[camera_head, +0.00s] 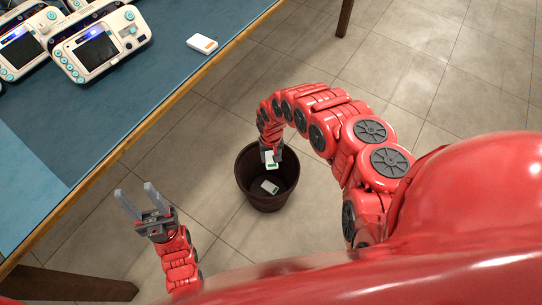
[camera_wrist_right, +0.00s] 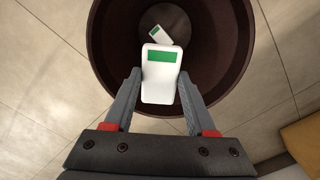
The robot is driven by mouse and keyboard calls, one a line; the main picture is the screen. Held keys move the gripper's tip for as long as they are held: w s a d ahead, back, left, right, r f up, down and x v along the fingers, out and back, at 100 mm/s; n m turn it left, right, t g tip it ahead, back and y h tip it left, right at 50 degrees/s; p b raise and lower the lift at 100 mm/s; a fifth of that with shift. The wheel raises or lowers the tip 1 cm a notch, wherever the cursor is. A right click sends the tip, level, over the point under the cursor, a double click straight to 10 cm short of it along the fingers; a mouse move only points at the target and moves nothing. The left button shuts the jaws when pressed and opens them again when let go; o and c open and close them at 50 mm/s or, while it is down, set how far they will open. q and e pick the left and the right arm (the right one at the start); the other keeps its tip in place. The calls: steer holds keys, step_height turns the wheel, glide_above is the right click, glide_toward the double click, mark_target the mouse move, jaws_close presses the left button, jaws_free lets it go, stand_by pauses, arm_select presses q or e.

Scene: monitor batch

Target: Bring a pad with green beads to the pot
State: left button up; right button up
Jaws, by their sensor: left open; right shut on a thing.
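A dark brown pot (camera_head: 250,181) stands on the tiled floor; its rim also shows in the right wrist view (camera_wrist_right: 103,62). My right gripper (camera_head: 270,153) is shut on a white pad with a green end (camera_head: 271,161), over the pot's opening. The held pad (camera_wrist_right: 161,82) shows its green band in the right wrist view. A second white and green pad (camera_head: 269,187) lies inside the pot, and also shows in the right wrist view (camera_wrist_right: 160,35). My left gripper (camera_head: 139,199) is open and empty, left of the pot.
A blue-topped table (camera_head: 150,100) with a wooden edge fills the upper left. On it are white monitors (camera_head: 98,46) with screens and a white pad with an orange end (camera_head: 202,44). The tiled floor (camera_head: 440,70) at upper right is clear.

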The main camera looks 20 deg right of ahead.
step_height(320, 180, down, 4)
steer(key=shift+r+b, duration=0.15)
steer(key=shift+b, duration=1.1)
steer(key=shift+r, duration=0.1)
steer(key=o, duration=1.4)
steer(key=shift+r, duration=0.1)
step_height(320, 180, up, 17)
steer(key=p, duration=0.7)
steer(key=shift+r+p, duration=0.15)
steer(key=shift+p, duration=0.25)
